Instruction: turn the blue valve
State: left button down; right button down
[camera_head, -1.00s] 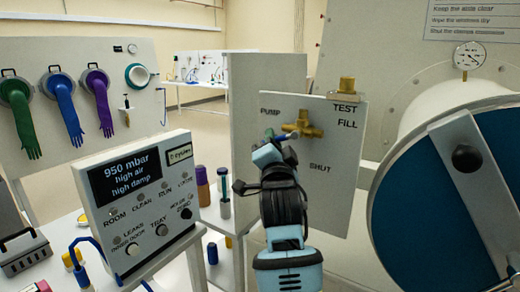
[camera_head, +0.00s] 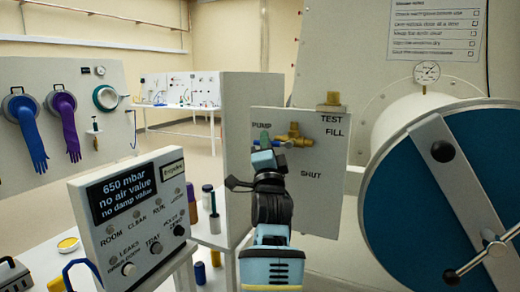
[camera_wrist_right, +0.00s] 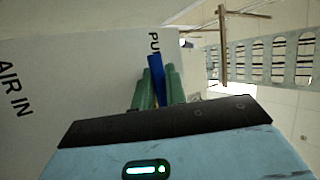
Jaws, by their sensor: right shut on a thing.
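The valve's brass body (camera_head: 296,137) sits on a pale panel (camera_head: 318,205) marked PUMP, TEST, FILL and SHUT. A sliver of its blue handle (camera_head: 277,143) shows left of the brass, by the PUMP mark. My right gripper (camera_head: 265,139) is at the handle, its wrist rising from below and covering part of the panel. In the right wrist view the blue handle (camera_wrist_right: 156,72) stands between the green fingers (camera_wrist_right: 155,90), which are shut on it. Most of the handle is hidden in the head view. My left gripper is not in view.
A display box (camera_head: 135,215) at left reads 650 mbar, no air value, no damp value. A large round blue door (camera_head: 410,200) with a grey bar stands at right. A gauge (camera_head: 427,72) is above it. Gloves (camera_head: 32,145) hang at far left.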

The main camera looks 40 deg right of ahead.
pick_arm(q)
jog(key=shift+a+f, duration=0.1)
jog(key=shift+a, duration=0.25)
pick_arm(e)
jog(key=shift+r+m+h, duration=0.4)
jog(key=shift+m, duration=0.2)
jog(key=c, duration=1.5)
grip_release()
jog(key=shift+o, duration=0.3)
jog(key=shift+f, duration=0.15)
jog(key=shift+s+a+f, duration=0.25)
jog(key=shift+f, duration=0.15)
pick_arm(q)
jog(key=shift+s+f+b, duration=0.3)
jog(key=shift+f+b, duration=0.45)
jog(key=shift+b, duration=0.05)
pick_arm(e)
jog(key=v, duration=0.6)
jog(key=shift+s+a, duration=0.3)
jog(key=shift+s, duration=0.05)
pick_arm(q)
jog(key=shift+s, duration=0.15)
